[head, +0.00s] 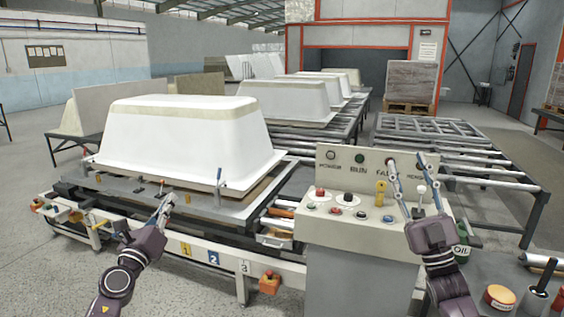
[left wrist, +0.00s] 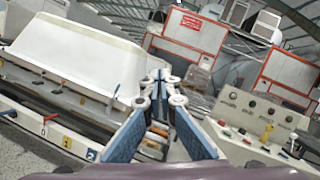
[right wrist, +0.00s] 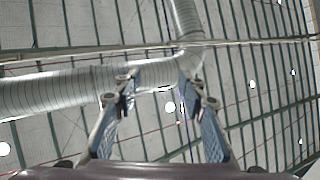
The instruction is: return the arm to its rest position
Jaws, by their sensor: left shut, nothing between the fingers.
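My left gripper (head: 169,198) is in front of the white bathtub shell (head: 180,140), over the near edge of its metal frame. Its fingertips meet in the left wrist view (left wrist: 160,76), with nothing between them. The shell (left wrist: 75,50) also shows there, at the left. My right gripper (head: 410,160) points up in front of the control panel (head: 345,172). Its fingers stand apart and are empty, and the right wrist view (right wrist: 158,82) shows only the ceiling and a duct beyond them.
The control console (head: 355,235) stands between my two arms, with buttons and levers on top. A green oil container (head: 462,240) stands beside my right arm. Small levers (head: 219,180) rise along the frame's front edge. Roller conveyors (head: 490,165) run behind the console.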

